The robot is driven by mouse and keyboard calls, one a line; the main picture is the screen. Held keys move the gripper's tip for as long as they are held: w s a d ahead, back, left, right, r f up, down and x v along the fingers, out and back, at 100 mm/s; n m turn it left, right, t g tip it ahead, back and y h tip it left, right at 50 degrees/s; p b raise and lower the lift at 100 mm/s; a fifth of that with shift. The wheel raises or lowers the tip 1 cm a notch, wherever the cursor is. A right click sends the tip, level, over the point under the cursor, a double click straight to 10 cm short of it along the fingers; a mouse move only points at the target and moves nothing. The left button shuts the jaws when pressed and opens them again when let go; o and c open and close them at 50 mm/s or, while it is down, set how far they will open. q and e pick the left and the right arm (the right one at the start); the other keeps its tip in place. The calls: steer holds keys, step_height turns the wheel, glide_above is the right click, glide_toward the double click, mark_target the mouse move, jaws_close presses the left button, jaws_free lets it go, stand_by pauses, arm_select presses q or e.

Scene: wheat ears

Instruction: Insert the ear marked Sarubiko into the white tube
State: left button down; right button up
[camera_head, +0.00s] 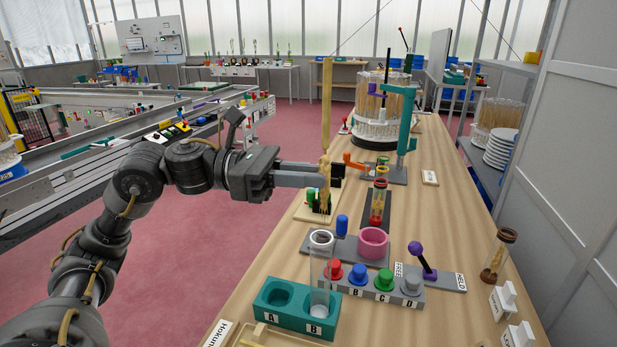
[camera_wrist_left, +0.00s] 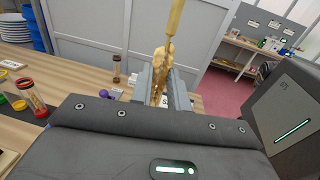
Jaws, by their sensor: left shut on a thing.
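My left gripper (camera_head: 326,174) is shut on a wheat ear (camera_head: 325,196), which hangs head-down with its long straw stalk (camera_head: 327,105) pointing straight up. The ear also shows between the fingers in the left wrist view (camera_wrist_left: 160,62). A clear tube with a white rim (camera_head: 321,239) stands upright at the near side of the table, its lower end at hole B of a teal block (camera_head: 262,304). The held ear is above and behind this tube, apart from it. I cannot read the name Sarubiko on the ear. My right gripper is not in view.
A pink ring (camera_head: 373,242) is just right of the tube. Red, blue, green and grey caps stand on a lettered strip (camera_head: 384,292). A red-rimmed tube (camera_head: 379,201), a teal stand (camera_head: 411,110) and a brown-topped tube (camera_head: 497,255) stand around. Bare wood lies right of centre (camera_head: 455,220).

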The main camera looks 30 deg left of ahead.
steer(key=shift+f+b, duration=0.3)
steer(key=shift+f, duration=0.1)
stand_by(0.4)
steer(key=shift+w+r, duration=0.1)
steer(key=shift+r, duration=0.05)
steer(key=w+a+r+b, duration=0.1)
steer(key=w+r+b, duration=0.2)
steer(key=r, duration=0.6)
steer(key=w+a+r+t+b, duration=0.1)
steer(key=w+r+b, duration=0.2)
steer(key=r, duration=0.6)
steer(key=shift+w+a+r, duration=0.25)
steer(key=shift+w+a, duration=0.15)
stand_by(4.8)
